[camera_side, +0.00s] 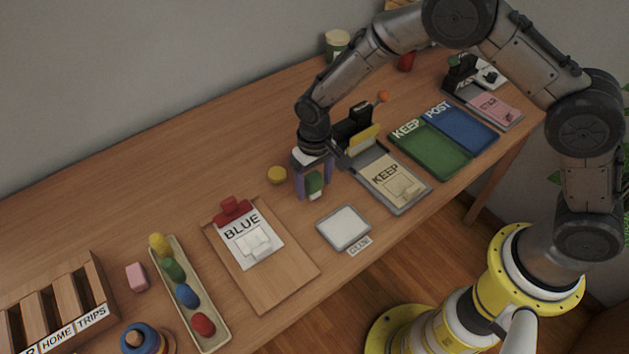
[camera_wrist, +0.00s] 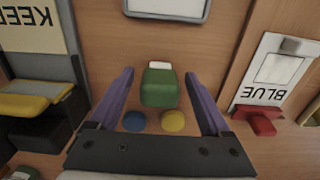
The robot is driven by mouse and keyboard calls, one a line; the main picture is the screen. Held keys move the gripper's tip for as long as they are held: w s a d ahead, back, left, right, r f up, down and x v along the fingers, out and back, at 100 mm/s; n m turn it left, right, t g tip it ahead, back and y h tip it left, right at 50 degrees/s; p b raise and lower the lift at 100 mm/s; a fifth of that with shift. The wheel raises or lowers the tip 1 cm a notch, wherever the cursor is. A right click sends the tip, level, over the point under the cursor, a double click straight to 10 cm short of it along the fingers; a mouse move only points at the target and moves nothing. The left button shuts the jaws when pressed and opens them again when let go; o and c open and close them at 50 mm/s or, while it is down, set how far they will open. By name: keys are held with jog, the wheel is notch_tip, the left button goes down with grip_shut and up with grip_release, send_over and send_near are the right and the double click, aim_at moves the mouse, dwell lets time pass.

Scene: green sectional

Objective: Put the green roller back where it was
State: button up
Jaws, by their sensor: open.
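The green roller (camera_side: 315,181), a short green block with a white end, is between the two purple fingers of my gripper (camera_side: 314,190). In the wrist view the green roller (camera_wrist: 160,88) lies between the spread fingers of my gripper (camera_wrist: 159,76), with a gap on each side. My gripper is open, low over the bare table. Whether the roller touches the wood is hard to tell. A grey-framed white pad (camera_side: 343,228) lies in front of it, and its edge also shows in the wrist view (camera_wrist: 166,14).
A yellow ball (camera_side: 277,174) and a blue round piece (camera_wrist: 134,121) are close by the gripper. A BLUE clipboard (camera_side: 289,279) lies left, beside a tray (camera_side: 216,335) of coloured pieces. A KEEP stamp stand (camera_side: 405,206) and green tray (camera_side: 432,151) stand right.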

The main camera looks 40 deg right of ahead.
jog(key=shift+r, duration=0.15)
notch_tip(320, 180, up, 11)
jog(key=shift+f, duration=0.1)
jog(key=s+d+r+t, duration=0.2)
jog(key=s+d+r, duration=0.4)
jog(key=r, duration=0.2)
jog(key=s+d+r+t, duration=0.1)
jog(key=s+d+r, duration=0.45)
jog(key=r, duration=0.35)
jog(key=s+d+t, duration=0.1)
jog(key=s+d, duration=0.1)
jog(key=s, duration=0.5)
jog(key=s+d+t, duration=0.1)
jog(key=s+d, duration=0.2)
jog(key=s, duration=0.5)
jog(key=shift+d+t, duration=0.25)
jog(key=shift+t, duration=0.05)
